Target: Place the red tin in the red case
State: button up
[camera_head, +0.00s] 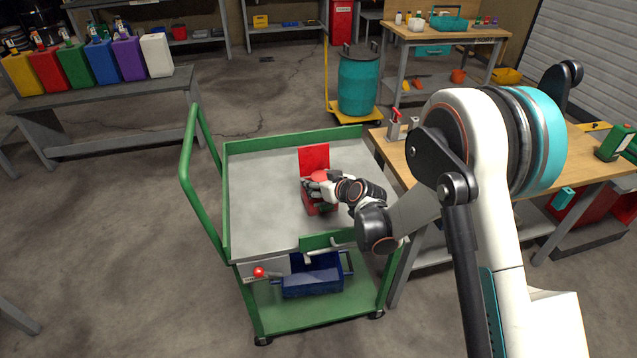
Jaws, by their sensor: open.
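The red case (314,158) stands on the grey top of the green cart, with its lid raised upright at the back. Part of its red body shows below my gripper. A red rounded shape, which looks like the red tin (319,175), shows at the case just in front of the lid, partly covered by my gripper. My gripper (314,188) is open, reaching over the case from the right, with its fingers close to the tin. Whether the tin rests on the case floor or touches a finger is hidden.
The cart top (262,205) is otherwise bare, with raised green edges. A blue bin (312,278) sits on its lower shelf. A wooden workbench (395,150) with a red-topped spray bottle (395,124) adjoins on the right. A teal drum (358,85) stands behind. Coloured jerrycans (105,62) line a bench at left.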

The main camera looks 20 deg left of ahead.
jog(key=shift+r, duration=0.3)
jog(key=p+v, duration=0.4)
jog(key=v, duration=0.8)
jog(key=shift+r, duration=0.25)
